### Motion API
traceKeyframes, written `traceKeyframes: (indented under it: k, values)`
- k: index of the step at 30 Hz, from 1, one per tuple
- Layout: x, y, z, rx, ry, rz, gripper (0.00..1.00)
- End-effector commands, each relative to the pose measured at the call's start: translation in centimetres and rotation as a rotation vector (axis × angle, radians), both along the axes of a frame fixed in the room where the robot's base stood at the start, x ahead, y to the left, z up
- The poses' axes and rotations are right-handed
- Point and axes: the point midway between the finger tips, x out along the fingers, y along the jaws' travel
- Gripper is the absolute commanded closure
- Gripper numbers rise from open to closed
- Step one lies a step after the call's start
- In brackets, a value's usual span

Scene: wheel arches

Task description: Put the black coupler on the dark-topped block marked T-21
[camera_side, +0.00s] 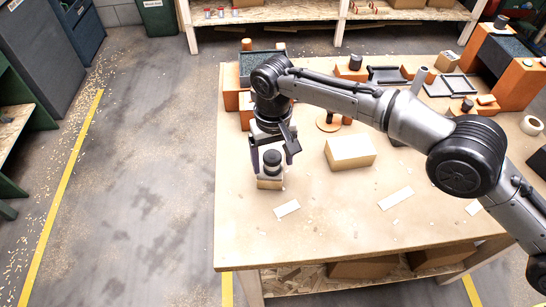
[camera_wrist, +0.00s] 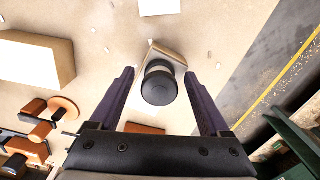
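The black coupler (camera_side: 272,158) is a short dark cylinder standing upright on a small light box (camera_side: 270,184) near the table's left edge. My gripper (camera_side: 273,164) is open above the box, with its fingers on either side of the coupler. In the wrist view, the coupler (camera_wrist: 159,84) lies between the two spread fingers (camera_wrist: 159,74), with gaps on both sides. Dark-topped orange blocks stand at the back left (camera_side: 262,57) and back right (camera_side: 507,46) of the table. I cannot read T-21 on either; my arm partly hides the left one.
A large cream box (camera_side: 350,151) lies mid-table. Small orange and black parts, dark trays (camera_side: 385,75) and a white tape roll (camera_side: 531,125) sit farther back and right. White paper labels (camera_side: 287,208) lie flat at the front. The front left of the tabletop is mostly clear.

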Motion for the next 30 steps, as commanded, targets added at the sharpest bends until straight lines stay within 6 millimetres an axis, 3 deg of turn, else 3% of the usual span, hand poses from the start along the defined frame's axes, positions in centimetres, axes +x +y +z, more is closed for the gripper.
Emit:
traceKeyframes:
  k: [8,18,30]
  values:
    - [0.0,0.0,0.4,0.000,-0.001,0.000,0.20]
    - [0.1,0.1,5.7,0.003,-0.003,0.000,0.20]
    - [0.0,0.0,7.8,0.000,0.000,0.000,0.20]
